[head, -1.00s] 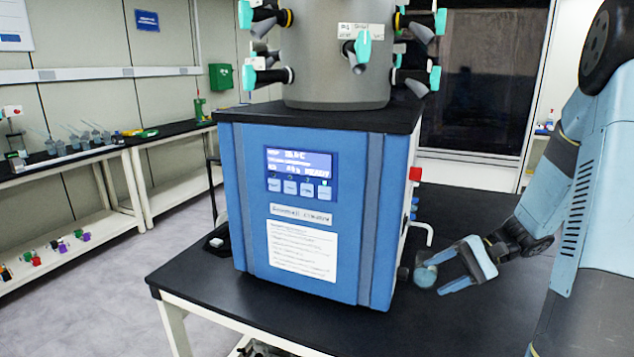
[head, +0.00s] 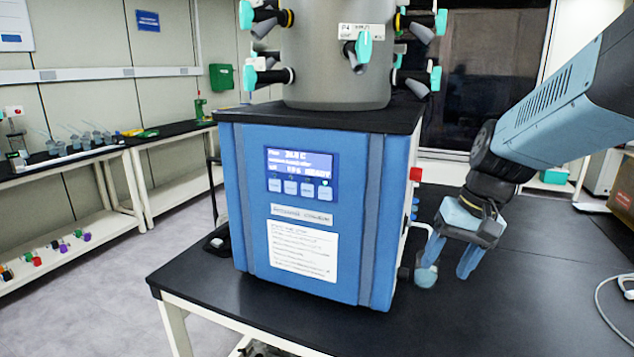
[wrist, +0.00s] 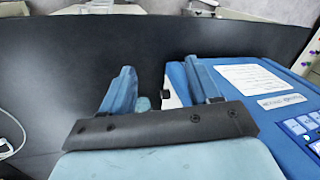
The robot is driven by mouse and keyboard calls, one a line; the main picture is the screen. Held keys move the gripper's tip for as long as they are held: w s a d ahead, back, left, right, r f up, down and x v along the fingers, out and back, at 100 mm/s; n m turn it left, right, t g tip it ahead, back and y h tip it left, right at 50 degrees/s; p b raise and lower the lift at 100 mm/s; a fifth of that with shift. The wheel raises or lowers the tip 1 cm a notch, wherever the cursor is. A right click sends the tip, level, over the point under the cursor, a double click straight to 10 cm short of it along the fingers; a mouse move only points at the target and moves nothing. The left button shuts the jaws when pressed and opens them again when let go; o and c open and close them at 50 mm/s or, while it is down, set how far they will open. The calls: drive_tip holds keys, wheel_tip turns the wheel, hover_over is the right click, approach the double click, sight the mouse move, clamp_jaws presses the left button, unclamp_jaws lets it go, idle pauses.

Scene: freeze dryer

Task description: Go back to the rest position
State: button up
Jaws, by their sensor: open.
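My gripper (head: 447,270) is open and points down at the right of the blue freeze dryer (head: 325,220), low over the black bench top. In the wrist view its two blue fingers (wrist: 162,85) stand wide apart, with nothing clasped between them. A small rounded pale blue-grey piece (head: 426,277) sits by the dryer's lower right side, at the left finger in the head view; I cannot tell whether they touch. A small teal bit (wrist: 142,103) shows between the fingers in the wrist view. The dryer's display (head: 300,163) reads READY.
A white cable (head: 605,310) lies at the right edge. The grey chamber (head: 335,60) with teal-handled valves rises above the dryer. A side bench (head: 100,150) stands at the left.

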drive_tip(key=s+r+n+t+h, duration=0.1)
drive_tip(key=s+r+t+h, duration=0.1)
drive_tip(key=s+r+t, duration=0.2)
drive_tip(key=shift+s+r+n+t+h, duration=0.3)
drive_tip(key=shift+s+r+t, duration=0.1)
drive_tip(key=shift+s+r, duration=0.8)
drive_tip(key=shift+w+d+r, duration=0.1)
drive_tip(key=shift+w+r, duration=0.05)
